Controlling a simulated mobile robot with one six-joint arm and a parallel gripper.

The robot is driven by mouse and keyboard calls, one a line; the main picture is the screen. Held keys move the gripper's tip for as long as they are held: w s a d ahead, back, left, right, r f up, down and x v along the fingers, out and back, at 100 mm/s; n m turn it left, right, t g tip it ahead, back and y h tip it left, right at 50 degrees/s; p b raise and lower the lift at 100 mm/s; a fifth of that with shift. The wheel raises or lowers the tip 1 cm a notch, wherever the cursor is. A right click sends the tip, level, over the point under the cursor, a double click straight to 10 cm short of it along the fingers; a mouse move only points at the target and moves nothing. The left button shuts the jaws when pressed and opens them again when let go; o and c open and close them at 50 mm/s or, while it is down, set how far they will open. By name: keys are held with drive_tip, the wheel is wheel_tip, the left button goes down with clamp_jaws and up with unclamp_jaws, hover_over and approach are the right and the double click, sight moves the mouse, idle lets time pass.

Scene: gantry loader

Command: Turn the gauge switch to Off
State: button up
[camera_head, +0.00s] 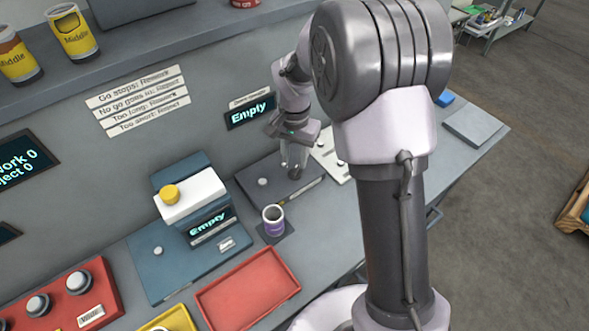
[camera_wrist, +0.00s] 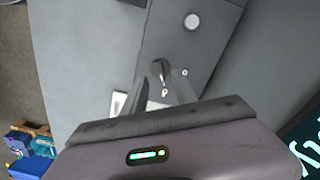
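The gauge switch (camera_wrist: 160,70) is a small dark rotary knob with a pale pointer line, set on a grey gauge plate (camera_wrist: 163,35). Small pale marks sit beside it; I cannot read them. My gripper (camera_wrist: 160,82) points down at the plate, its two fingers apart, one on each side of the switch in the picture. I cannot tell whether they touch it. In the head view my gripper (camera_head: 293,172) is over the right part of the gauge plate (camera_head: 250,198) and hides the switch. The gauge display (camera_head: 250,111) on the back panel reads Empty.
A round pale button (camera_head: 262,182) is on the plate's left part. A purple-sided cup (camera_head: 273,221) stands in front of the plate. A blue and white station (camera_head: 192,199) is to the left. A red tray (camera_head: 247,290) lies in front, and a white labelled plate (camera_head: 327,152) to the right.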

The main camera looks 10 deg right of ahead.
sight(295, 169)
wheel_tip(295, 169, down, 4)
drive_tip(key=shift+b, duration=0.45)
clamp_jaws()
drive_tip(key=shift+r+n+p, duration=0.1)
drive_tip(key=shift+n+p, duration=0.2)
drive_tip(key=shift+n, duration=0.1)
drive_tip(key=n+p, duration=0.2)
drive_tip(key=n, duration=0.2)
drive_tip(key=shift+r+n+p, duration=0.1)
drive_tip(key=shift+n+p, duration=0.2)
drive_tip(key=n+p, duration=0.3)
drive_tip(key=n, duration=0.3)
drive_tip(key=shift+w+n, duration=0.1)
drive_tip(key=shift+n, duration=0.4)
